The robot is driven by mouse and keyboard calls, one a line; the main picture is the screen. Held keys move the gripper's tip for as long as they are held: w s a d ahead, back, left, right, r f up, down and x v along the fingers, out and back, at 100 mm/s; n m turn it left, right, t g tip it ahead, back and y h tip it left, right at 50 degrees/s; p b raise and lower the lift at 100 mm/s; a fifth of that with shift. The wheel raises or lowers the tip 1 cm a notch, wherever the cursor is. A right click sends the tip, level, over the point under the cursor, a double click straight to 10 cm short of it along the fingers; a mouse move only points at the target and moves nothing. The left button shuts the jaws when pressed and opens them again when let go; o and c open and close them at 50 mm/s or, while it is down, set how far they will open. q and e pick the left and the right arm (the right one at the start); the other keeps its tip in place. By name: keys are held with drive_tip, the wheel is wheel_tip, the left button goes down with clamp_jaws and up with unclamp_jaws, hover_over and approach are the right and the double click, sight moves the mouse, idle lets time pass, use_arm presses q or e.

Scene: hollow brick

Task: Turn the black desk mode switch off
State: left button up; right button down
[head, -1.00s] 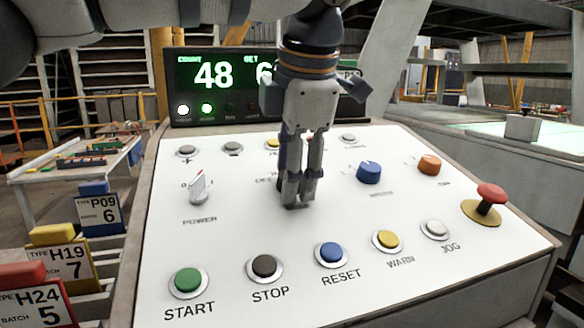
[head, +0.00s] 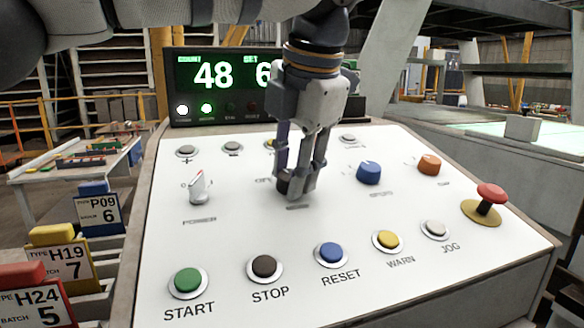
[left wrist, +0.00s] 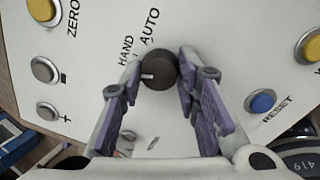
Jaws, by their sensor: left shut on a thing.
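The black mode switch (left wrist: 160,71) is a round dark knob with a white pointer mark. In the left wrist view it sits between the fingertips of my left gripper (left wrist: 159,78), and the mark points left. The labels HAND and AUTO are printed beside it. In the head view my left gripper (head: 297,190) reaches down to the panel from above, shut on the knob, and only a dark bit of the knob (head: 285,184) shows between the fingers. My right gripper is in neither view.
A white power switch (head: 197,187) stands left of the gripper, a blue knob (head: 368,173) and an orange knob (head: 429,164) right. Push buttons such as the blue RESET (head: 331,254) line the front.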

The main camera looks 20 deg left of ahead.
use_arm(q)
drive_tip(key=n, duration=0.5)
drive_tip(key=shift+g, duration=0.3)
drive_tip(key=shift+n, duration=0.3)
drive_tip(key=o, duration=1.2)
drive_tip(key=shift+c, duration=0.2)
drive_tip(key=v, duration=1.2)
drive_tip(key=shift+d, duration=0.15)
